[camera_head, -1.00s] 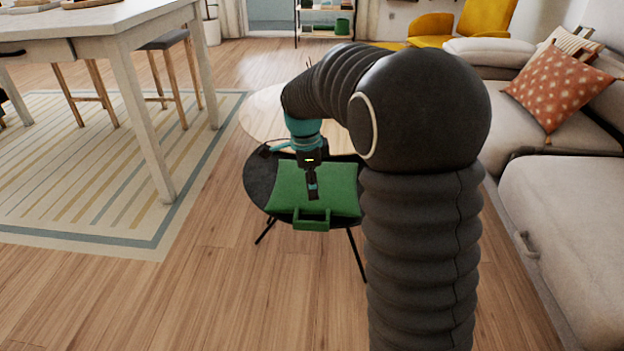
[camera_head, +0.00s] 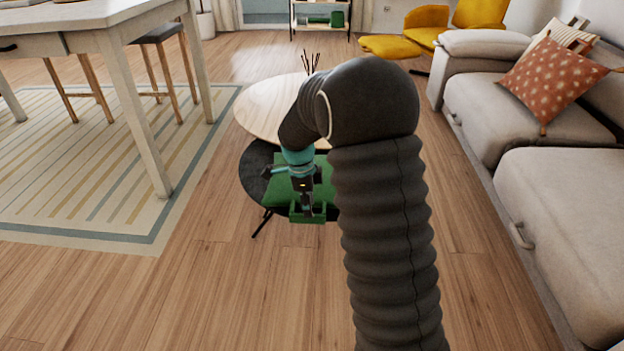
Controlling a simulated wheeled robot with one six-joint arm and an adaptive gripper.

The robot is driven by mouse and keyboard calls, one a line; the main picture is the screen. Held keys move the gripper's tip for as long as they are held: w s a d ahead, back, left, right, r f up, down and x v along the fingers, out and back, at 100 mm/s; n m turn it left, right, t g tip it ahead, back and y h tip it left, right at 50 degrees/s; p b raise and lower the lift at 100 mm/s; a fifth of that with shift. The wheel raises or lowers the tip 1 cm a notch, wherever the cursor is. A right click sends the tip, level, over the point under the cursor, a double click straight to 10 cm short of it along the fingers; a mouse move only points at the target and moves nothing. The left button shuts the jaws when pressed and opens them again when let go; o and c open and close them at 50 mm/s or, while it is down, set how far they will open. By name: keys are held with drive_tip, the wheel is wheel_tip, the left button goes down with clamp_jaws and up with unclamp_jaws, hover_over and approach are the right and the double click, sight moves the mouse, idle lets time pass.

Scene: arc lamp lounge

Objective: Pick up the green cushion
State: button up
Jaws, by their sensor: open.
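The green cushion (camera_head: 281,195) lies on a low dark round table (camera_head: 253,168). A green loop handle (camera_head: 296,218) sticks out from the cushion's near edge. My gripper (camera_head: 307,212) is open and points down at the near edge, right by the handle. I cannot tell whether its fingers touch the handle or straddle it. My arm hides the right part of the cushion and of the table.
A pale wooden round table (camera_head: 270,105) stands just behind the dark one. A grey sofa (camera_head: 565,200) runs along the right, with an orange patterned cushion (camera_head: 552,82) on it. A tall white table (camera_head: 110,42) stands at the left on a striped rug (camera_head: 70,165). The floor in front is clear.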

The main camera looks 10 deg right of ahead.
wheel_tip(320, 180, down, 5)
drive_tip(key=shift+a+f, duration=0.1)
drive_tip(key=shift+a, duration=0.05)
drive_tip(key=shift+w, duration=0.1)
clamp_jaws()
